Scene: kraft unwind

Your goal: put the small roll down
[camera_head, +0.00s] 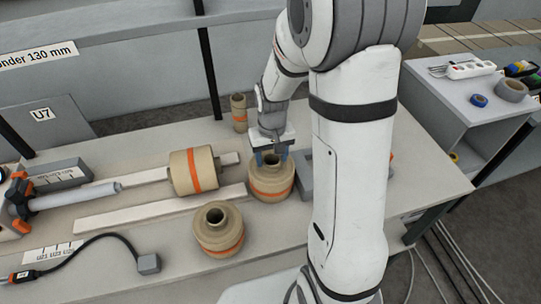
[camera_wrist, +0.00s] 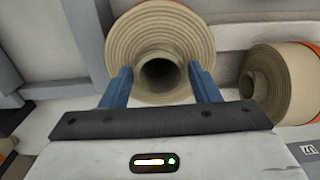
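Several tan rolls with orange bands are on the bench. One upright roll (camera_head: 272,184) is under my gripper (camera_head: 270,154) at mid-bench. In the wrist view its ringed face (camera_wrist: 159,27) and raised hollow core (camera_wrist: 160,72) show between the blue fingers of my gripper (camera_wrist: 160,78). The fingers stand on either side of the core, very close to it. I cannot tell whether they touch it. The roll appears to be at bench level, but its underside is hidden. A thin upright roll (camera_head: 239,113) stands behind. Which roll is the small one is not marked.
Another upright roll (camera_head: 219,231) stands in front; a roll lying on its side (camera_head: 194,171) is to the left, near a grey shaft (camera_head: 75,195). A pale strip (camera_head: 150,209) and a black cable (camera_head: 95,240) lie on the bench. A grey block (camera_head: 306,172) is close on the right.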

